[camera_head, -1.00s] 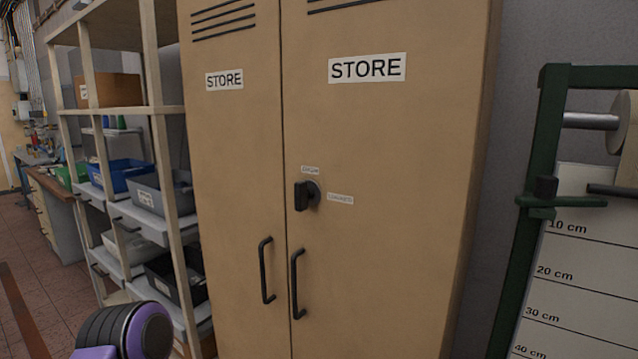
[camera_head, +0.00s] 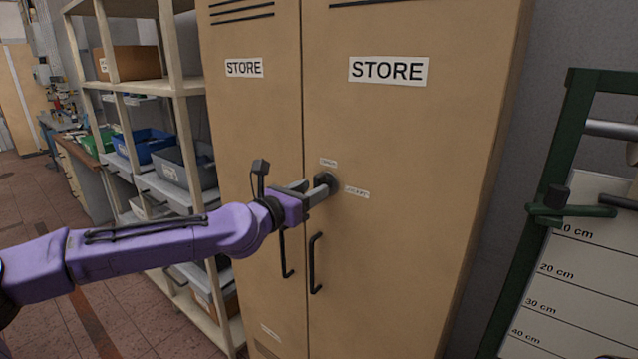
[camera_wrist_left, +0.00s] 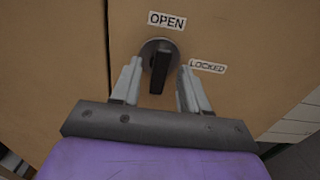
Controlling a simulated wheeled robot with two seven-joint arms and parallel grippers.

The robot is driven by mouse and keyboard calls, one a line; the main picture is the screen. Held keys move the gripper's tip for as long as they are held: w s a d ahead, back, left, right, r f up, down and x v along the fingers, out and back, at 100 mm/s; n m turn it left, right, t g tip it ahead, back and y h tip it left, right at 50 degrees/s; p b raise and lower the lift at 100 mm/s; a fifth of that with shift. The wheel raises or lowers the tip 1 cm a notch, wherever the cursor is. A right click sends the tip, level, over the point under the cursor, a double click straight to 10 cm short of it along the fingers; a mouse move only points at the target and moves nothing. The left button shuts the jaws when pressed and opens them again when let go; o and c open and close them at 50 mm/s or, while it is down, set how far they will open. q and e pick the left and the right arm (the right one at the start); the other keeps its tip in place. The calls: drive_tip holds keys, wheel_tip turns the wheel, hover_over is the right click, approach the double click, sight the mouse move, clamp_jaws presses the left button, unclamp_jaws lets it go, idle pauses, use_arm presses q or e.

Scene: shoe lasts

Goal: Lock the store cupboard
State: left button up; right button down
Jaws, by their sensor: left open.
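The store cupboard (camera_head: 400,150) is tan, with two doors that look closed, each with a STORE label and a black handle. A dark turn knob (camera_head: 325,183) sits on the right door. In the left wrist view the knob (camera_wrist_left: 158,68) has its grip bar upright, in line with the OPEN label (camera_wrist_left: 167,20) above it. The LOCKED label (camera_wrist_left: 207,67) is to its right. My left gripper (camera_head: 312,190) is open at the knob. In the wrist view its fingers (camera_wrist_left: 155,88) stand on either side of the grip bar, with gaps visible. My right gripper is not in view.
A shelf rack (camera_head: 190,88) with bins stands left of the cupboard. A green frame (camera_head: 540,225) with a centimetre-marked board (camera_head: 585,265) stands to the right. The floor (camera_head: 120,315) at the lower left looks clear.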

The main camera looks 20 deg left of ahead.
use_arm(q)
drive_tip(key=x, duration=0.3)
drive_tip(key=shift+w+d+p, duration=0.1)
drive_tip(key=shift+w+p, duration=0.05)
drive_tip(key=shift+p, duration=0.15)
clamp_jaws()
